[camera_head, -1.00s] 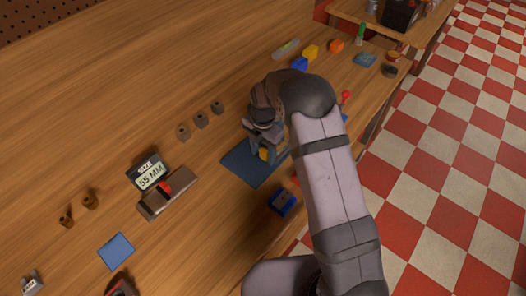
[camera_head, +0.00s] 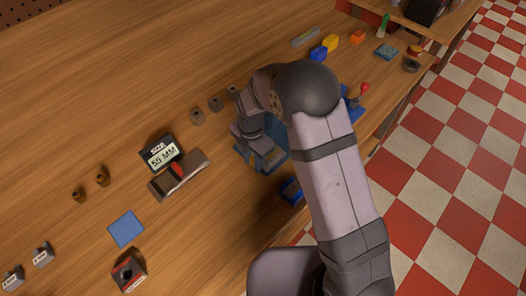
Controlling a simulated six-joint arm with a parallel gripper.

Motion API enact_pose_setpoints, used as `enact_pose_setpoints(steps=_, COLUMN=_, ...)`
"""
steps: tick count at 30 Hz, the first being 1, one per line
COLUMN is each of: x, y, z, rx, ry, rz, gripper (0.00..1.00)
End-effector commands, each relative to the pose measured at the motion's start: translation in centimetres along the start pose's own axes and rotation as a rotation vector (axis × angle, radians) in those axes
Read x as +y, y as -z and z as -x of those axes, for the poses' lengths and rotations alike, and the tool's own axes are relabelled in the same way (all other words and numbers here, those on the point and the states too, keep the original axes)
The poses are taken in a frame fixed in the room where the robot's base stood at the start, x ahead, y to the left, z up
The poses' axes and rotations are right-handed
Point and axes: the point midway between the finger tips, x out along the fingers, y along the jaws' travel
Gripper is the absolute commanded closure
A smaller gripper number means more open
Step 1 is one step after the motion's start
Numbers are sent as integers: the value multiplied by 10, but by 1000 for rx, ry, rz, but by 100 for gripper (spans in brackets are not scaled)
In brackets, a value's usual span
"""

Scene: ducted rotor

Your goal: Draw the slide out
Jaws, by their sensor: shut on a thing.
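My gripper (camera_head: 257,152) is low over the dark blue mat (camera_head: 281,156) in the middle of the bench. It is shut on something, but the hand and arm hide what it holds. A long dark block with a red part on top (camera_head: 178,174) lies on the bench to the left of my gripper, apart from it. I cannot tell for sure which piece is the slide.
Several small brown cylinders stand on the bench. A light blue square (camera_head: 126,229) lies at front left. A blue item (camera_head: 291,190) lies near the bench edge, beside my arm. Bare wood is free at the back left.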

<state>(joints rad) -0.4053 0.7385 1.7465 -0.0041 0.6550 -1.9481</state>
Motion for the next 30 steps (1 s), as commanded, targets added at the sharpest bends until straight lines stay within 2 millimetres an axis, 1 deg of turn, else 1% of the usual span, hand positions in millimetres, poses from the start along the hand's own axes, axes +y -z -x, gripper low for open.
enact_pose_setpoints(steps=1, x=0, y=4, z=0, rx=3, ry=0, rz=0, gripper=100)
enact_pose_setpoints(steps=8, x=0, y=6, z=0, rx=6, ry=1, rz=-2, gripper=100)
enact_pose_setpoints(steps=9, x=0, y=6, z=0, rx=6, ry=1, rz=-2, gripper=67)
enact_pose_setpoints(steps=11, x=0, y=6, z=0, rx=6, ry=1, rz=-1, gripper=53)
enact_pose_setpoints(steps=23, x=1, y=4, z=3, rx=3, ry=0, rz=-1, gripper=53)
enact_pose_setpoints(steps=26, x=1, y=3, z=10, rx=2, ry=-2, rz=-1, gripper=53)
enact_pose_setpoints(steps=30, x=1, y=4, z=25, rx=2, ry=-3, rz=-1, gripper=53)
